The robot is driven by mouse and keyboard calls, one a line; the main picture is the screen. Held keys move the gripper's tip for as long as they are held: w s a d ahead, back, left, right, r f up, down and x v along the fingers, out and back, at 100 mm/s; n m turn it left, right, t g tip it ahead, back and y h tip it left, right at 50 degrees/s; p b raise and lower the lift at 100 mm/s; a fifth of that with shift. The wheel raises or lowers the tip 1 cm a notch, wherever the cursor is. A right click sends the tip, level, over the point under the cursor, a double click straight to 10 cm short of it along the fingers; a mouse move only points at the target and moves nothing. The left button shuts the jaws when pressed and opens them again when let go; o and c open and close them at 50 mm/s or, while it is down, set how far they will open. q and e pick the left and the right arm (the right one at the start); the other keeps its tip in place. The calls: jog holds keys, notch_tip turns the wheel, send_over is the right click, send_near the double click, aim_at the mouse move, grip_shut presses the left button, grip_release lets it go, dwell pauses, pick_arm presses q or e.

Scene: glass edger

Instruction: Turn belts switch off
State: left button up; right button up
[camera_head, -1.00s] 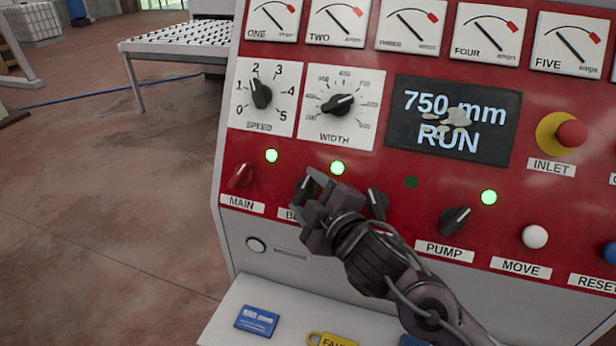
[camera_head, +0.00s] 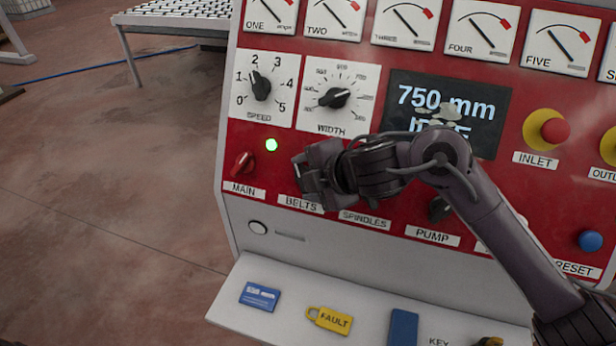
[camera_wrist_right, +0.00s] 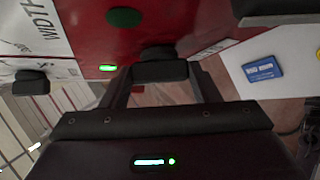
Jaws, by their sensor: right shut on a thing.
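The red control panel (camera_head: 262,205) fills the right of the head view. The BELTS label (camera_head: 301,204) is visible, but the switch above it is hidden behind my right gripper (camera_head: 312,180). In the wrist view a black switch knob (camera_wrist_right: 160,66) sits between the fingers of my right gripper (camera_wrist_right: 162,80), which is shut on it. A dark, unlit green lamp (camera_wrist_right: 124,17) is near this knob. The display (camera_head: 445,100) reads 750 mm; its second line is partly covered by my arm and looks like IDLE. My left gripper is not in view.
The red MAIN switch (camera_head: 243,163) is left of my gripper, with a lit green lamp (camera_head: 271,145) above it. The SPEED knob (camera_head: 261,88) and WIDTH knob (camera_head: 336,98) are above.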

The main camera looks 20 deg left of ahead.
jog(key=shift+n, duration=0.3)
dwell(0.4)
jog(key=o, duration=1)
jog(key=b+v, duration=0.2)
jog(key=v, duration=0.5)
jog(key=shift+s+d+r, duration=0.1)
jog(key=shift+d+r, duration=0.05)
jog(key=shift+r, duration=0.25)
